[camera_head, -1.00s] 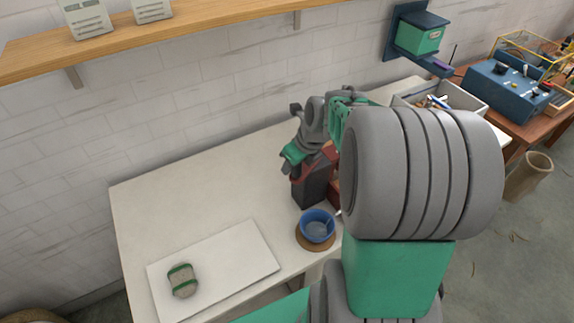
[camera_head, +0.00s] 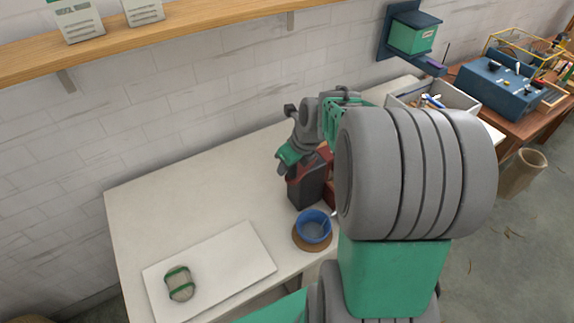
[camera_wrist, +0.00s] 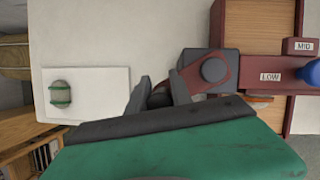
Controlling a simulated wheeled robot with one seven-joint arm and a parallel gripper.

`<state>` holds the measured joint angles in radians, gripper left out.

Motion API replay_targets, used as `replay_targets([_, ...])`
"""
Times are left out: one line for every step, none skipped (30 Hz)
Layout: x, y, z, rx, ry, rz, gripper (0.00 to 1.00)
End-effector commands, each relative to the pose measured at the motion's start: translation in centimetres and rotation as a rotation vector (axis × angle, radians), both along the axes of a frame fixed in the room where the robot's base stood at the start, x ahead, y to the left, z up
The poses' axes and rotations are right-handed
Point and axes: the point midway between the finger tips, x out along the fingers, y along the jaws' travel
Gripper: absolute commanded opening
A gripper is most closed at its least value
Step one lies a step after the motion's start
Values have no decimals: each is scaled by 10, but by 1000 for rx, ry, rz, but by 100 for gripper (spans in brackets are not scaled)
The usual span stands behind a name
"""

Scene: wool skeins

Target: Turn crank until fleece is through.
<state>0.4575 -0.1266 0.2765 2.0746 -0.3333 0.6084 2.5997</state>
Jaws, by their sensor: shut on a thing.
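The wrist view shows a dark block with a round hub (camera_wrist: 213,69) and a dark red crank arm (camera_wrist: 226,82) beside it. My gripper (camera_wrist: 158,92) is shut on a dark crank knob (camera_wrist: 160,98), which shows partly between the fingers. In the head view my gripper (camera_head: 287,160) is over the dark crank machine (camera_head: 308,188), and my arm hides much of the machine. A red panel with LOW and MID labels (camera_wrist: 270,76) has a blue part at its right. I cannot see any fleece passing through the machine.
A grey bundle with green bands (camera_head: 179,284) lies on a white board (camera_head: 230,262) at the left. A grey bin (camera_head: 468,103) is at the back right.

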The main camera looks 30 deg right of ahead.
Motion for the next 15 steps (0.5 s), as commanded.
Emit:
replay_targets([5, -6, 7, -12, -19, -10, 0])
replay_targets([5, -6, 7, -12, -19, -10, 28])
replay_targets([5, -6, 7, -12, -19, -9, 31])
replay_targets([5, -6, 6, -12, -19, -9, 33])
replay_targets([5, -5, 6, -11, -17, -9, 36])
replay_targets([5, -5, 6, -10, -16, -7, 39])
replay_targets([4, -4, 5, -10, -15, -6, 42])
replay_targets([4, -4, 5, -9, -14, -5, 44])
replay_targets([4, -3, 4, -8, -12, -4, 47])
replay_targets([4, -3, 4, -7, -12, -3, 48])
replay_targets([4, -2, 4, -7, -11, -2, 48])
replay_targets([3, -2, 3, -6, -10, -2, 48])
replay_targets([3, -2, 3, -6, -9, -2, 48])
replay_targets([3, -2, 3, -6, -9, -1, 48])
replay_targets([3, -2, 3, -5, -8, -1, 48])
